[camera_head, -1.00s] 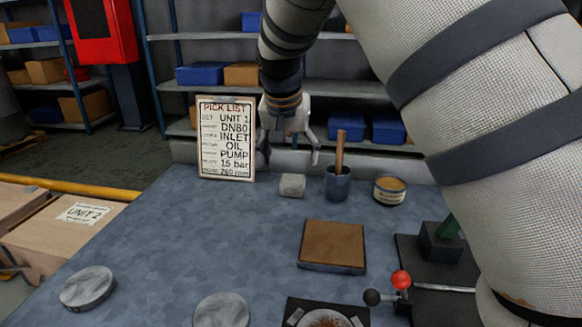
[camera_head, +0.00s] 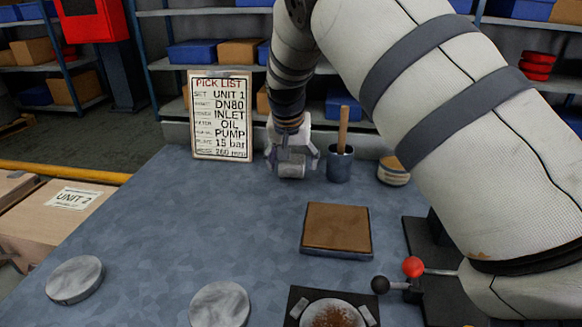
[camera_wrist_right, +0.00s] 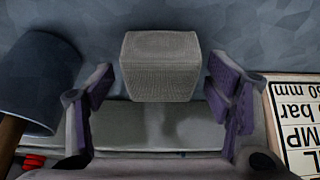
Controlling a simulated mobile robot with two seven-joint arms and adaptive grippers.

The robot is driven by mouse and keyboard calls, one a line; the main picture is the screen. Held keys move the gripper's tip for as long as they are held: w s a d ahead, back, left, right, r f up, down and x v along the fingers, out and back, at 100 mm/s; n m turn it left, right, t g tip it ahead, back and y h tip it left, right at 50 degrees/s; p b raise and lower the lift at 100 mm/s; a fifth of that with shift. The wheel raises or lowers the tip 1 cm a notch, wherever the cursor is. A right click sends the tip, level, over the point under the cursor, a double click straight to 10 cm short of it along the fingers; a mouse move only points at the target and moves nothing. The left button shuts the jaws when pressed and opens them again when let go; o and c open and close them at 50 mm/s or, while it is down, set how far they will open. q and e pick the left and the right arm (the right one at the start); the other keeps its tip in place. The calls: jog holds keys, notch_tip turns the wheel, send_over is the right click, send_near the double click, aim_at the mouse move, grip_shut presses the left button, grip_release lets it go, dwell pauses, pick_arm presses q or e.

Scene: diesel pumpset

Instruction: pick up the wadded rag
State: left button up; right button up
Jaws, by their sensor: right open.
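The wadded rag (camera_wrist_right: 160,65) is a small grey, woven-looking block on the bench. In the right wrist view it lies between and slightly beyond the two finger pads, with a gap on each side. In the head view the rag (camera_head: 290,171) is partly hidden behind my right gripper (camera_head: 293,163). My right gripper is open and points down around the rag, holding nothing. My left gripper is not in view.
A dark cup (camera_head: 340,164) with a wooden handle stands just right of the rag. A tin (camera_head: 393,171) is further right. The pick list board (camera_head: 221,115) stands at the left. A brown-topped block (camera_head: 336,228) lies in front. The bench's left middle is clear.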

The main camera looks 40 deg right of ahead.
aim_at(293, 156)
jog(key=shift+a+r, duration=0.1)
jog(key=shift+r, duration=0.15)
jog(key=c, duration=1.1)
jog(key=shift+c, duration=0.2)
notch_tip(293, 156, up, 3)
jog(key=shift+f, duration=0.2)
pick_arm(q)
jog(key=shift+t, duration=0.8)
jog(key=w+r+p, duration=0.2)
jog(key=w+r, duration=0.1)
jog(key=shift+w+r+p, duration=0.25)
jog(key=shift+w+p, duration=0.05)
jog(key=shift+p, duration=0.1)
pick_arm(e)
jog(key=s+a+r, duration=0.8)
jog(key=a+r, duration=0.2)
jog(key=a, duration=0.1)
jog(key=shift+a+r, duration=0.15)
jog(key=shift+a, duration=0.1)
